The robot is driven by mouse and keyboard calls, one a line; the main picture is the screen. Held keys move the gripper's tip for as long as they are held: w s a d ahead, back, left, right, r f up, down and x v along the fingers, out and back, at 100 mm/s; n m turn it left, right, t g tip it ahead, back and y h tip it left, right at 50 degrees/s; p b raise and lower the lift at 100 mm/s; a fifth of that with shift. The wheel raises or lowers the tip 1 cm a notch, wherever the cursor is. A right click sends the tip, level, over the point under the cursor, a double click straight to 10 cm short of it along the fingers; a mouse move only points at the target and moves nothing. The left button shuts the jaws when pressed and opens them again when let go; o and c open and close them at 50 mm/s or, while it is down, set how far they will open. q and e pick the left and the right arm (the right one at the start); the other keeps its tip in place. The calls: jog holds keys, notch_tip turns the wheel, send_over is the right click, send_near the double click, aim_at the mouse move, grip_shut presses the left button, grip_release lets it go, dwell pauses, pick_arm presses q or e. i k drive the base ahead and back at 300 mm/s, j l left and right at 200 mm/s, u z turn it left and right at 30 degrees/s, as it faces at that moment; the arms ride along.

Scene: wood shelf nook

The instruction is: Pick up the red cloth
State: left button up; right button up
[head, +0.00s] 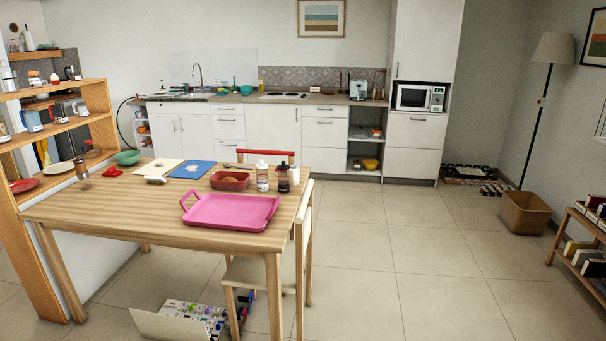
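A small crumpled red thing (112,171), which looks like the red cloth, lies on the wooden table (140,205) near its far left side. It sits in front of a green bowl (127,157) and to the left of a cream board or sheet (159,167). Nothing appears to cover it. Neither of my grippers is in view.
The table also holds a pink tray (232,211), a red basket (230,181), two bottles (263,177), a blue sheet (193,169) and a pepper mill (82,168). A wooden shelf (62,126) borders its left.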

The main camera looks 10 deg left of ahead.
aim_at(112, 172)
jog(key=i+l+z, duration=0.3)
jog(key=i, duration=0.45)
jog(key=i+z, duration=0.35)
jog(key=i, duration=1.9)
jog(key=i+u, duration=0.3)
jog(key=i, duration=0.45)
jog(key=i+l+u, duration=0.15)
jog(key=i+u, duration=0.2)
jog(key=i, duration=0.35)
jog(key=i+u, duration=0.35)
jog(key=i+l+u, duration=0.2)
jog(key=i+u, duration=0.15)
jog(key=i+l+u, duration=0.25)
jog(key=i+u, duration=0.15)
jog(key=i+l+u, duration=0.1)
jog(key=u, duration=0.3)
jog(key=i+l+u, duration=0.2)
jog(key=u, duration=0.2)
jog(key=i+l+u, duration=0.2)
jog(key=u, duration=0.2)
jog(key=i+l+u, duration=0.15)
jog(key=l+u, duration=0.25)
jog(key=i+l+u, duration=0.15)
jog(key=l+u, duration=0.15)
jog(key=i+l+u, duration=0.15)
jog(key=l+u, duration=0.5)
jog(key=i+l+u, duration=0.1)
jog(key=l+u, duration=0.2)
jog(key=l, duration=0.15)
